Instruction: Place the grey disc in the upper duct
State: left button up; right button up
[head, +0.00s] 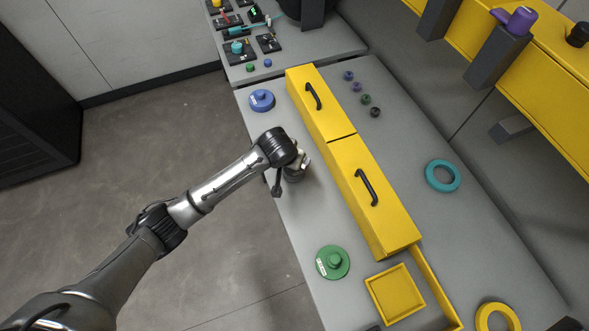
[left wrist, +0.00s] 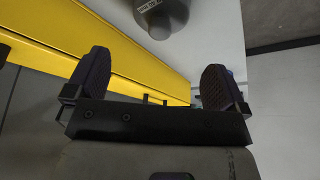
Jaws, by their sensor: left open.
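A grey disc (left wrist: 163,16) with a pale label shows at the top of the left wrist view, cut off by the frame edge. My left gripper (left wrist: 156,62) is open, its two dark fingers apart with nothing between them. The disc lies beyond the fingertips. In the head view the left gripper (head: 300,160) is over the grey bench beside the yellow duct, and my wrist hides most of what is under it. The duct has an upper section (head: 320,105) and a lower section (head: 373,195), each with a black handle on its lid. My right gripper is not in view.
A blue disc (head: 262,100) and a green disc (head: 333,262) stand on the bench on either side of the gripper. A yellow tray (head: 418,297) is at the bottom. A teal ring (head: 442,162) and several small knobs lie right of the duct.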

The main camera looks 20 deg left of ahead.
pick_arm(q)
jog(key=b+x, duration=0.1)
jog(key=x, duration=0.5)
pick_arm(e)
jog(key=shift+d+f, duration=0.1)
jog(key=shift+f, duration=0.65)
pick_arm(q)
jog(key=b+x, duration=0.1)
jog(key=x, duration=0.2)
jog(key=shift+w+a+f+b, duration=0.1)
jog(key=shift+w+f+b, duration=0.2)
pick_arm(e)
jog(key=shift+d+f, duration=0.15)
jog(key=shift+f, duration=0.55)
pick_arm(q)
jog(key=shift+w+f, duration=0.3)
jog(key=shift+f, duration=0.4)
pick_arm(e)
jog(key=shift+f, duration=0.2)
pick_arm(q)
jog(key=shift+c, duration=0.2)
jog(key=c, duration=0.7)
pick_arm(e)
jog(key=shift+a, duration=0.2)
pick_arm(q)
jog(key=shift+c, duration=0.6)
jog(key=shift+r, duration=0.15)
